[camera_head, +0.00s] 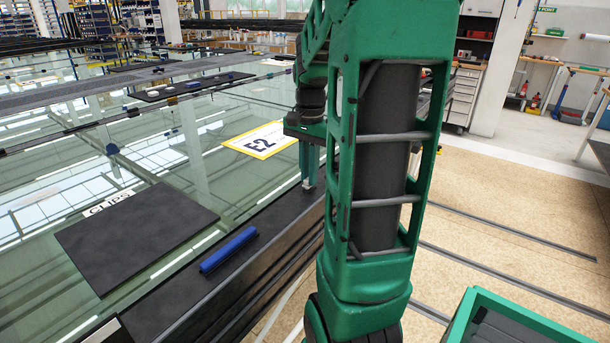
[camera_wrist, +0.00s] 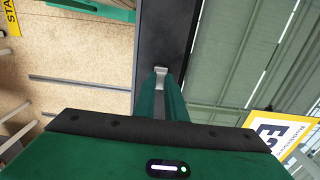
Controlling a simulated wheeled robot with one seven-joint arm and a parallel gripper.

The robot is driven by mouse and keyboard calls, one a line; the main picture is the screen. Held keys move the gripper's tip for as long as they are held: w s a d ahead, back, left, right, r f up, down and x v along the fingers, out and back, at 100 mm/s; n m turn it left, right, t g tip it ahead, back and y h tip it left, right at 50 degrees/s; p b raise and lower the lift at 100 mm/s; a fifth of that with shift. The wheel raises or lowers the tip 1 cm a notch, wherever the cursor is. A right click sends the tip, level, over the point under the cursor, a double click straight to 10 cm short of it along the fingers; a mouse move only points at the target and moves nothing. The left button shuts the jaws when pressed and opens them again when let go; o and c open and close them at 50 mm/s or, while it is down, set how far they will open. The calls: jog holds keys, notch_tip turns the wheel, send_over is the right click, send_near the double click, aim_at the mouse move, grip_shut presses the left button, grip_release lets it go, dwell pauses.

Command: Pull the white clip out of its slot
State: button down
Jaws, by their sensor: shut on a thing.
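The white clip (camera_wrist: 160,77) shows pale grey-white between my fingertips in the wrist view, against the dark frame rail (camera_wrist: 164,28). A small light bit of the clip also shows in the head view (camera_head: 307,183) at the tip of my gripper. My gripper (camera_wrist: 163,82) is shut on the clip, pointing down at the rail (camera_head: 277,221). The slot is hidden, and I cannot tell how deep the clip sits. My green arm covers part of the rail in the head view.
A blue bar (camera_head: 229,249) lies on the rail, nearer than my gripper. A black mat (camera_head: 136,236) with a CLIPS label (camera_head: 108,204) lies on the glass to the left. An E2 sign (camera_head: 259,140) lies beyond. A green crate (camera_head: 470,308) stands at lower right.

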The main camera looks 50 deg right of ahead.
jog(key=shift+r, duration=1.25)
